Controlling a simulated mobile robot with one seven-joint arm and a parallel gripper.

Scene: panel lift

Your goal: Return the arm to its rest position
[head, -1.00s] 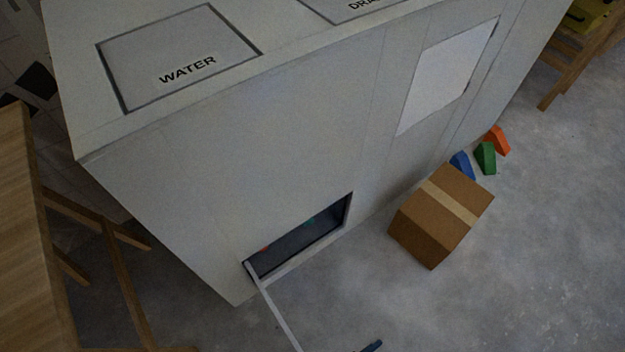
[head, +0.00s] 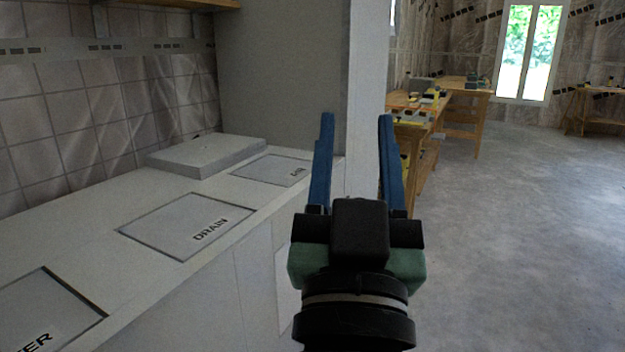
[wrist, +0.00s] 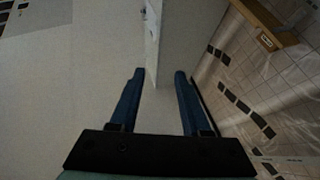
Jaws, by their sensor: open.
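My gripper (head: 354,150) stands up in the middle of the head view. Its two blue fingers are apart with nothing between them. In the wrist view my gripper (wrist: 159,75) also shows open and empty, with a pale wall edge (wrist: 153,50) behind the fingers. In the head view it appears in front of the white counter's end and a grey upright wall (head: 285,75). I cannot tell how far it is from them.
The white counter (head: 80,225) has panels marked DRAIN (head: 185,224) and AIR (head: 271,170), and another partly cut off at lower left. A loose grey slab (head: 206,155) lies on it. Wooden tables (head: 466,97) stand farther back. The floor at right (head: 520,240) is clear.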

